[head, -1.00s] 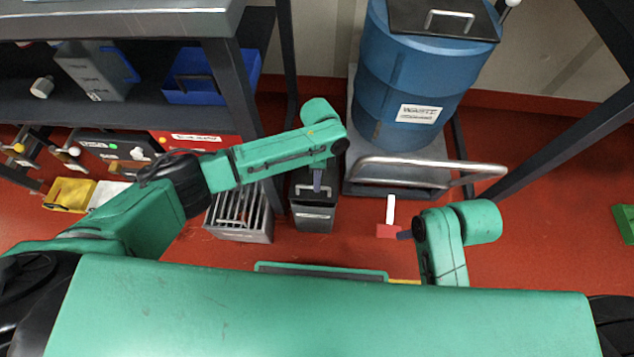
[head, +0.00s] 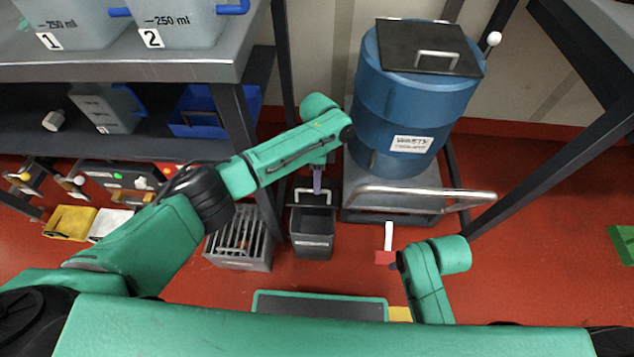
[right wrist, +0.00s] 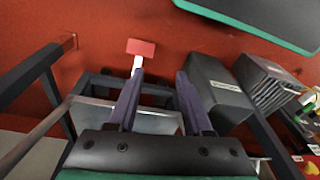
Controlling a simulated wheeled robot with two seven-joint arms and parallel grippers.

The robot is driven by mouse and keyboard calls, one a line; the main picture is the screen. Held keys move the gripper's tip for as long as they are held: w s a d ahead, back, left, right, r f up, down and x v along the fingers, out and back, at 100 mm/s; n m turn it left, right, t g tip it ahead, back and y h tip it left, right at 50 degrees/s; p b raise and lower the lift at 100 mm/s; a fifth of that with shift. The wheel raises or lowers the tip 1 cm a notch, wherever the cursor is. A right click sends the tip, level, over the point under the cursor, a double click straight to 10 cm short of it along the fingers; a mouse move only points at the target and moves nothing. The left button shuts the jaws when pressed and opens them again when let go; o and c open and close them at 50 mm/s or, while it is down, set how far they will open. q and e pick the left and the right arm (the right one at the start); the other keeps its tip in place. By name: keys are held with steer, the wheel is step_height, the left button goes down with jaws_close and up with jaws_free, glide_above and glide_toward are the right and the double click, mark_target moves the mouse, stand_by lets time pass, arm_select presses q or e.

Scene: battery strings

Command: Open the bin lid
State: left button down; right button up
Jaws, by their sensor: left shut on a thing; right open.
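The small dark grey bin (head: 313,241) stands on the red floor below my left arm, with a pale label on its front. Its dark lid with a metal handle (head: 300,192) is raised at the back, and a dark opening shows in front of it. My left gripper (head: 317,184) is shut on the lid handle; the arm partly hides the lid's rear. The bin also shows in the right wrist view (right wrist: 217,92). My right gripper (right wrist: 158,78) is open and empty, to the right of the bin in the head view.
A slatted grey crate (head: 238,252) stands left of the bin. A blue waste drum (head: 408,110) stands on a trolley with a metal rail (head: 425,192) behind. A red-and-white tool (head: 387,240) is near my right gripper.

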arm_select(q)
steer(key=shift+w+a+f, duration=0.2)
steer(key=shift+w+f, duration=0.05)
steer(key=shift+w, duration=0.1)
arm_select(e)
steer(key=shift+f, duration=0.15)
arm_select(q)
steer(key=c, duration=0.9)
jaws_free()
steer(key=shift+w+d+f, duration=0.1)
steer(key=shift+w+f, duration=0.2)
steer(key=shift+f, duration=0.05)
steer(key=shift+r, duration=0.1)
arm_select(e)
steer(key=shift+w+f, duration=0.15)
steer(key=shift+w, duration=0.15)
arm_select(q)
steer(key=shift+s, duration=0.1)
